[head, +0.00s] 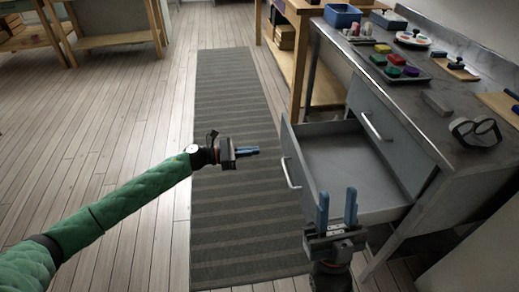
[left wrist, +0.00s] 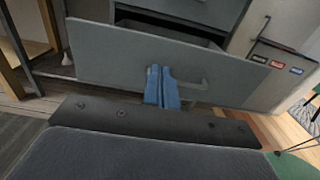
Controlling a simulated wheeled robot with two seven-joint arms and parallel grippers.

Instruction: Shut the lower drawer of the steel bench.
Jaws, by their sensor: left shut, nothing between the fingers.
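The lower drawer (head: 345,160) of the steel bench (head: 425,130) stands pulled out, its empty inside showing. Its grey front (head: 297,160) has a bar handle (head: 289,174). My left gripper (head: 258,151) is shut and empty, left of the drawer front in the head view, fingers pointing at it. In the left wrist view the blue fingers (left wrist: 162,85) are in front of the drawer front (left wrist: 105,60), just left of its handle (left wrist: 192,84); I cannot tell whether they touch. My right gripper (head: 337,207) is open and empty, overlapping the drawer's near side in the head view.
The upper drawer, with its own handle (head: 374,127), looks shut. A striped mat (head: 230,220) lies on the clear floor to the left.

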